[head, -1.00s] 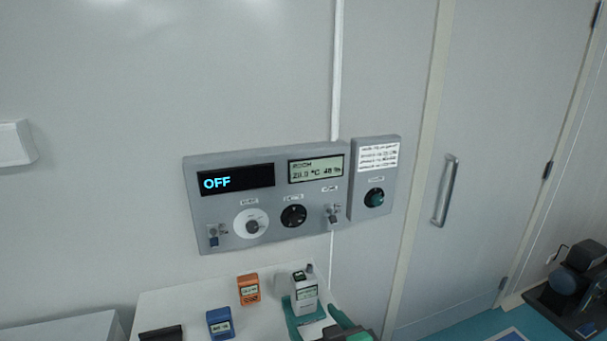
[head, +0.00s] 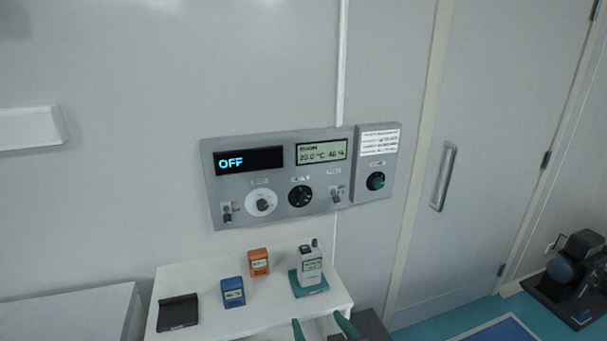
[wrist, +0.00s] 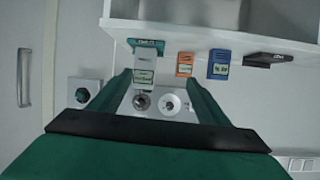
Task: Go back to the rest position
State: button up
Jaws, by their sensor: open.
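My gripper (head: 322,326) shows at the bottom edge of the head view, its two green fingertips apart with nothing between them. In the wrist view my gripper (wrist: 158,82) is open, its green fingers spread. A white handheld meter (head: 310,265) stands upright on a green base (head: 309,287) on the white shelf (head: 270,318). The meter also shows in the wrist view (wrist: 146,66), beyond the fingers and apart from them.
A blue device (head: 233,292), an orange device (head: 258,262) and a black holder (head: 178,312) are on the shelf. A grey wall panel (head: 285,165) reading OFF hangs above. A door (head: 490,150) is at the right.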

jog(key=s+f+m+t+h, duration=0.1)
jog(key=s+f+m+h, duration=0.25)
jog(key=s+f, duration=1.25)
jog(key=s+a, duration=0.1)
jog(key=s, duration=0.9)
jog(key=s+a+r+t, duration=0.1)
jog(key=s+a, duration=0.1)
jog(key=s, duration=0.9)
jog(key=shift+a+n, duration=0.25)
jog(key=shift+n, duration=0.2)
jog(key=shift+w, duration=0.15)
